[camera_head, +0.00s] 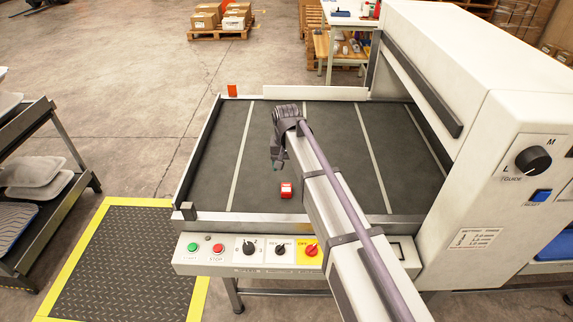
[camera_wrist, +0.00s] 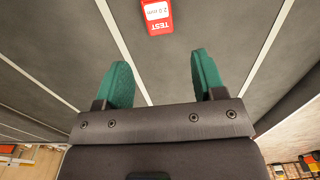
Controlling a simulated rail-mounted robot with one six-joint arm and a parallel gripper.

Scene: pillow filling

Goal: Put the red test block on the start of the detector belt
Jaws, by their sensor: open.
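The red test block (camera_head: 286,190), with a white label, lies on the dark detector belt (camera_head: 212,150) near its front side, between two light cross lines. In the wrist view the block (camera_wrist: 157,14) is at the top middle, its label reading "TEST" and "2.0 mm". My gripper (camera_head: 278,164) hangs over the belt, behind and slightly left of the block in the head view. In the wrist view the green fingers of my gripper (camera_wrist: 162,72) are spread apart with nothing between them. The block is beyond the fingertips and apart from them.
The white detector housing (camera_head: 510,110) stands over the belt's right end. The control panel (camera_head: 235,252) with buttons and knobs runs along the front. A small orange-red item (camera_head: 232,90) is at the back left corner. The belt's left part is bare.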

